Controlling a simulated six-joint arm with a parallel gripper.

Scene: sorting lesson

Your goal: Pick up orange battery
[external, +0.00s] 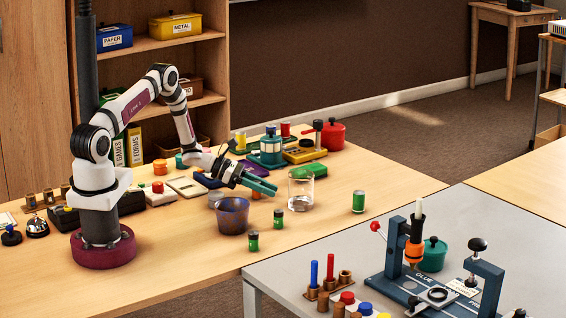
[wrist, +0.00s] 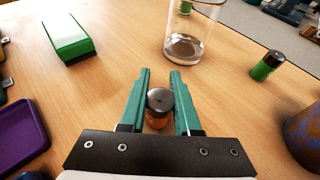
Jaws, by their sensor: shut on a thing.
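The orange battery (wrist: 158,119) has a dark cap and stands between the two green fingers of my gripper (wrist: 161,76) in the wrist view. My gripper is shut on it. In the external view my gripper (external: 264,187) reaches low over the wooden table, and a small orange part of the battery (external: 256,195) shows below the fingers.
A glass beaker (external: 301,190) stands just beyond my fingertips. A dark blue-purple cup (external: 232,216) stands in front of my gripper. Green batteries (external: 278,219) (external: 253,241) (external: 358,202) stand around. A green box (wrist: 68,40) lies at the upper left of the wrist view.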

